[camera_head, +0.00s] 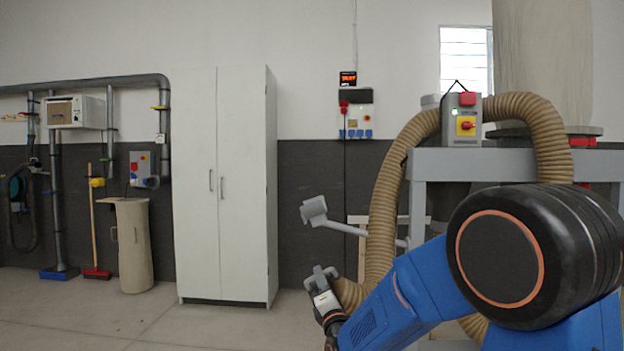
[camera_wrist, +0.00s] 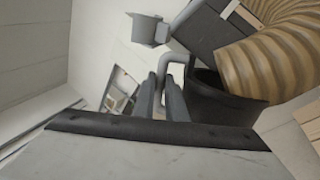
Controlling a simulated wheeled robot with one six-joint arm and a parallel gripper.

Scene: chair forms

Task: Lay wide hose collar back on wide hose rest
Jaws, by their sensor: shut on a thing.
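The wide hose collar (camera_wrist: 228,103) is a black ring-like cup at the end of the ribbed tan hose (camera_wrist: 262,62). A bent grey handle (camera_wrist: 184,70) stands beside it. My gripper (camera_wrist: 162,92) is shut on this handle, with the collar right of the fingers in the wrist view. In the head view my gripper (camera_head: 320,274) is low, near the hose's lower end; the collar is hard to make out there. The wide hose rest (camera_head: 314,209) looks like a grey cradle on a rod, above my gripper and empty. It also shows at the top of the wrist view (camera_wrist: 147,29).
The hose (camera_head: 382,205) arches over a grey frame (camera_head: 480,163) bearing a switch box (camera_head: 461,120). A white cabinet (camera_head: 222,185) stands left against the wall. A tan bin (camera_head: 132,245) and a broom (camera_head: 92,220) are farther left. The floor before the cabinet is clear.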

